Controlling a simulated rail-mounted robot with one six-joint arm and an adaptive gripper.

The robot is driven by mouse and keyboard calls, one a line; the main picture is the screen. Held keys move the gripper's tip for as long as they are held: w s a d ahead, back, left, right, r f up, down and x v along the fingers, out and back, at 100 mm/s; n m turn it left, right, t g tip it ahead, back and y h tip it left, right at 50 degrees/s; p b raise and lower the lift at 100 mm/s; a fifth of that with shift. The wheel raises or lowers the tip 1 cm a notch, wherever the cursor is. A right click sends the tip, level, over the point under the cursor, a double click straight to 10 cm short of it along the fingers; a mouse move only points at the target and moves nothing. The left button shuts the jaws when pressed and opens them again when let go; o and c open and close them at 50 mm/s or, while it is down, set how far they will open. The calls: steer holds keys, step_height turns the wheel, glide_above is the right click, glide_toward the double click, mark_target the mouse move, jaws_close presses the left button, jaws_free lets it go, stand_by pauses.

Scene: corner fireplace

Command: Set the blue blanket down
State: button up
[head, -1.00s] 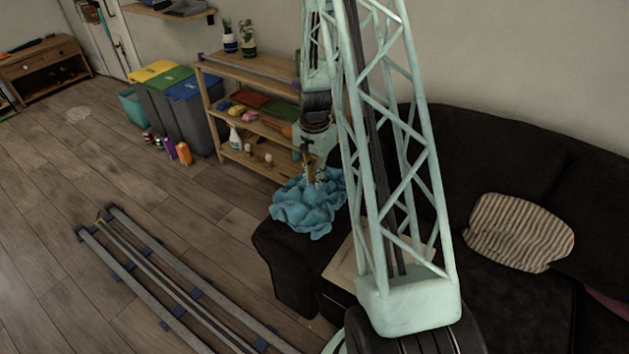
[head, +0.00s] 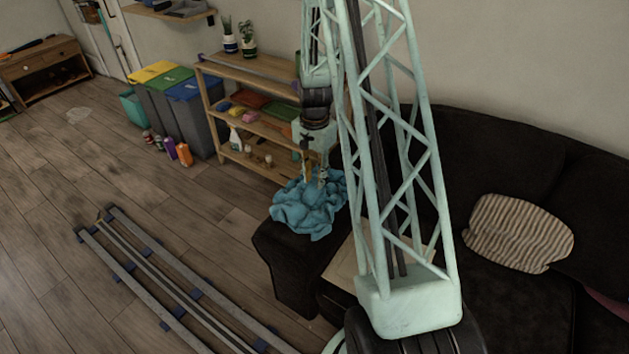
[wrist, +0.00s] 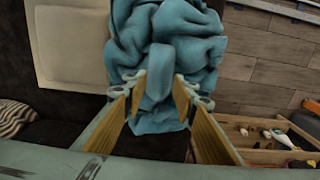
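The crumpled blue blanket (head: 305,210) lies in a heap on the arm of the dark sofa (head: 283,256) in the head view. Its folds hang a little over the edge. My gripper (head: 315,178) points down at the top of the heap. In the wrist view, the blanket (wrist: 185,45) fills the upper middle. The two fingers of my gripper (wrist: 158,92) stand apart, with a raised fold of the blanket between them. The fingers do not appear pressed on the fold. The underside of the blanket is hidden.
A wooden shelf (head: 245,70) with small items stands behind the sofa arm. A striped cushion (head: 518,233) lies on the sofa to the right. A pale flat panel (wrist: 72,45) is beside the blanket. Floor rails (head: 170,290) run at the lower left.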

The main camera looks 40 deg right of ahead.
step_height(320, 180, up, 10)
steer(key=p, duration=0.1)
steer(key=shift+r+p, duration=0.25)
steer(key=shift+p, duration=0.05)
stand_by(0.8)
steer(key=s+a+r+n+t, duration=0.1)
steer(key=s+a+r+n, duration=0.15)
steer(key=a+r, duration=0.8)
steer(key=s+a+r+n+t, duration=0.15)
steer(key=a+r+n, duration=0.25)
steer(key=a+r, duration=0.7)
steer(key=s+a+r+n, duration=0.3)
steer(key=s+a+r, duration=0.3)
steer(key=s+r, duration=0.45)
steer(key=s+a+r+n, duration=0.3)
steer(key=s+a, duration=0.1)
steer(key=s, duration=0.4)
steer(key=s+a+r+n+t, duration=0.1)
steer(key=s+a+r+n, duration=0.2)
steer(key=s, duration=0.6)
steer(key=shift+s+a+r, duration=0.25)
steer(key=shift+a, duration=0.8)
